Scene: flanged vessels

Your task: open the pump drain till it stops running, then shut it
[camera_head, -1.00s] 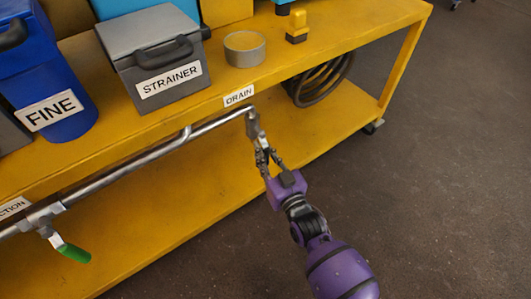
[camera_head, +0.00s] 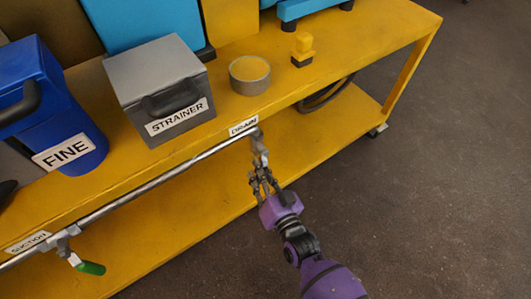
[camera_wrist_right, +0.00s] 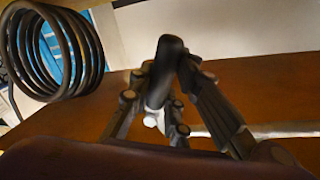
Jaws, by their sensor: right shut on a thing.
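The drain valve (camera_head: 259,147) hangs at the right end of a grey pipe, just below the DRAIN label (camera_head: 243,127) on the cart's edge. My right gripper (camera_head: 262,172) reaches up to it from below and is shut on its handle. In the right wrist view the dark rounded handle (camera_wrist_right: 165,72) stands between the fingers of my gripper (camera_wrist_right: 168,90). The fingers hide part of the valve, and I cannot tell whether it is open. I see no running liquid. My left gripper is not in view.
The yellow cart (camera_head: 350,70) carries a grey STRAINER box (camera_head: 160,85), a blue FINE container (camera_head: 55,115) and a round tin (camera_head: 249,76). A green-handled valve (camera_head: 90,267) hangs at the SUCTION label (camera_head: 28,242). Floor at right is clear.

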